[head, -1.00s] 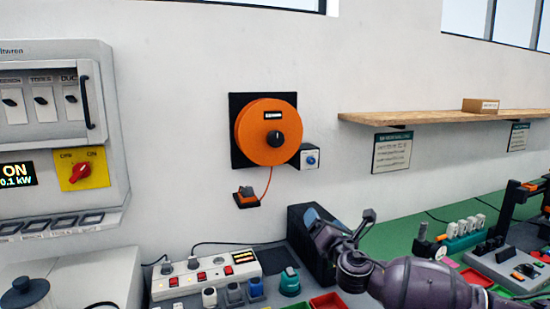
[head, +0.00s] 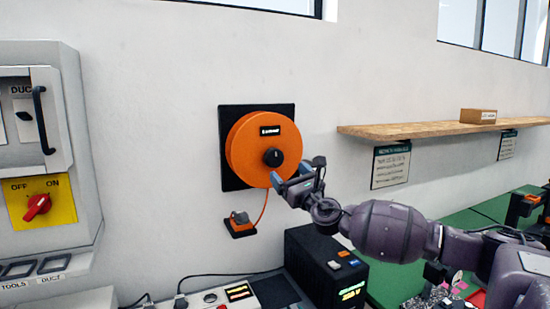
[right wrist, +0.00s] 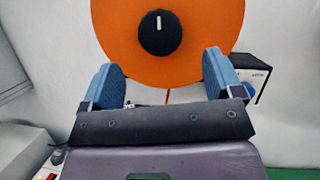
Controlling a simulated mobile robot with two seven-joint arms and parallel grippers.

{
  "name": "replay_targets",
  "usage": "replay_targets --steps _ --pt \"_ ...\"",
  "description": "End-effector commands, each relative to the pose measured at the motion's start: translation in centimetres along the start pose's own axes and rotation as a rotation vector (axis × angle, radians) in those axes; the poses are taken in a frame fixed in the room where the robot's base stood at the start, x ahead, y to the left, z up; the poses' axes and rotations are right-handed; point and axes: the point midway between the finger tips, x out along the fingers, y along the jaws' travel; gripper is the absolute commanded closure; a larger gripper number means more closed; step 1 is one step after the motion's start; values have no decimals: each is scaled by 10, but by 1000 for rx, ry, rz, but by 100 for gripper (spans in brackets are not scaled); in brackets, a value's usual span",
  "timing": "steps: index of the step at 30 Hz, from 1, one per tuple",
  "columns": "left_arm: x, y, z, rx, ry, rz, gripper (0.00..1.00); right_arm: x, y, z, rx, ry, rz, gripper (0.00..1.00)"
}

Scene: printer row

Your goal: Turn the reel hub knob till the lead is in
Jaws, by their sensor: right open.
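The orange reel (head: 245,150) hangs on a black plate on the wall. Its black hub knob (head: 273,157) sits at the reel's centre, and its white mark points up in the right wrist view (right wrist: 160,33). A thin orange lead (head: 264,208) hangs from the reel to an orange and grey plug piece (head: 240,219) on a dark wall pad. My right gripper (head: 298,176) is open and empty, just right of and below the knob in the head view. In the right wrist view its blue fingers (right wrist: 163,80) are spread, with the knob beyond and above them. My left gripper is out of view.
A wooden shelf (head: 400,130) juts out at right. A black power unit (head: 325,265) stands below, and a grey cabinet (head: 70,130) is at left.

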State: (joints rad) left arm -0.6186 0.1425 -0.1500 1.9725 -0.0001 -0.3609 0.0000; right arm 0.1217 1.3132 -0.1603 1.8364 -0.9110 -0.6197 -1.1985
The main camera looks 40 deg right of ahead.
Motion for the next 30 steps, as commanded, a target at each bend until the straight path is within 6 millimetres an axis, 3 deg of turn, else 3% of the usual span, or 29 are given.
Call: replay_targets --steps 18,30 --pt "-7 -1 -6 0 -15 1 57 71 0 0 3 0 -2 14" --pt "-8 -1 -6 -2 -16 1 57 79 0 0 3 1 -1 14"
